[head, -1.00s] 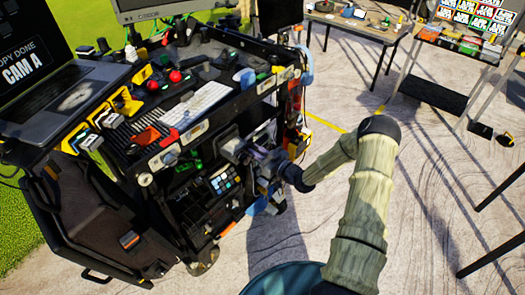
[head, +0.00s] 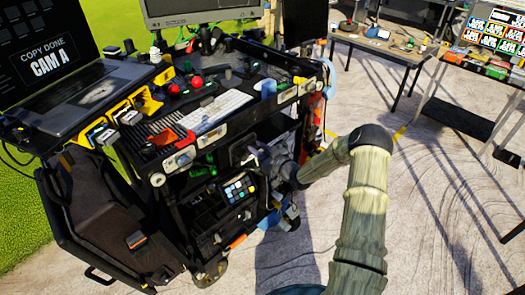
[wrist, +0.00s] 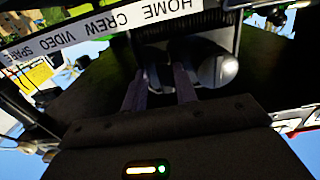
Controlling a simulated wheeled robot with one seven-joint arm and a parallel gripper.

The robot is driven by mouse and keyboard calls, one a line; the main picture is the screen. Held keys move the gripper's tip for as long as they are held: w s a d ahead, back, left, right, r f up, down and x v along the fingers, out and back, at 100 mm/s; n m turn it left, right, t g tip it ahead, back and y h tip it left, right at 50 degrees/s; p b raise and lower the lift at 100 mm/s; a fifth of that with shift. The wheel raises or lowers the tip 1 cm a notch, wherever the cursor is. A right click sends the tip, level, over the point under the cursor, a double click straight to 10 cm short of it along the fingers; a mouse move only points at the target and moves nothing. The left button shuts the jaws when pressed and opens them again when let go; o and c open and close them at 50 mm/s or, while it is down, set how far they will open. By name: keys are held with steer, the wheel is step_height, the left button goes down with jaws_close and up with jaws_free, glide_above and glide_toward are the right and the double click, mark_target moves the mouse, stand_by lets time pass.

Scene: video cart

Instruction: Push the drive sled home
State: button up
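My gripper (head: 252,153) is at the front of the video cart (head: 170,163), by the dark bay under its top. In the wrist view its two grey-purple fingers (wrist: 158,104) stand apart with a dark gap and nothing seen held between them. A white label strip (wrist: 100,33) reads SPARE, VIDEO, CREW, HOME. The sled is not clear in the head view.
The cart top holds a keyboard (head: 213,112), red knobs and a laptop (head: 92,92). A button panel (head: 240,188) sits below my gripper. A black case (head: 100,210) hangs at the left. A table (head: 385,45) stands at the back.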

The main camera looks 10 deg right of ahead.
steer(key=shift+s+a, duration=0.25)
steer(key=shift+a, duration=0.1)
steer(key=shift+s, duration=0.1)
steer(key=b+v, duration=0.2)
steer(key=v, duration=1.5)
steer(key=shift+d, duration=0.2)
